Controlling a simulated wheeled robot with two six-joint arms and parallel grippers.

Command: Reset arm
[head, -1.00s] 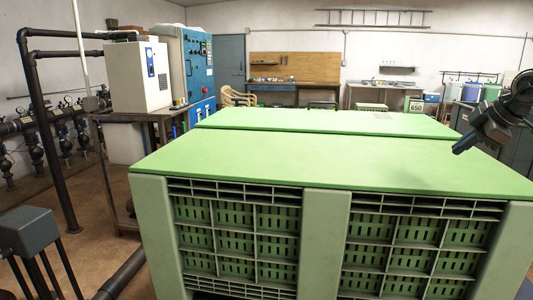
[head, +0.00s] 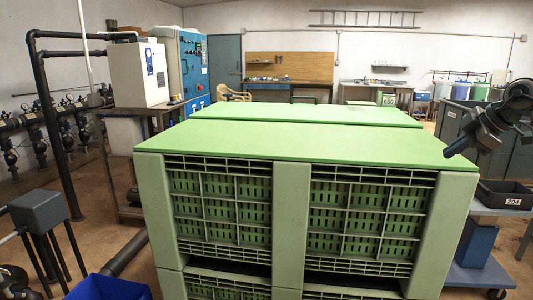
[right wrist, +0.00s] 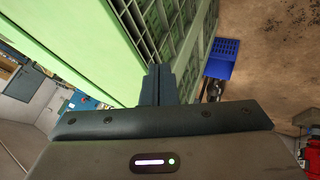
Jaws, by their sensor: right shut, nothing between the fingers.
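My right gripper (head: 452,152) comes in from the right edge in the head view, raised in the air near the right side of the large green crate (head: 300,143). Its fingers are together with nothing between them. In the right wrist view the closed fingers (right wrist: 158,85) point toward the crate's slatted side (right wrist: 180,30). I cannot tell the exact gap to the crate. My left gripper is not in view.
A second green-topped crate (head: 310,114) stands behind the first. A cart with a black bin (head: 503,194) is at the right. A blue crate (head: 108,288) and a grey stand (head: 38,212) are at lower left. Pipes and a cabinet (head: 137,74) line the left.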

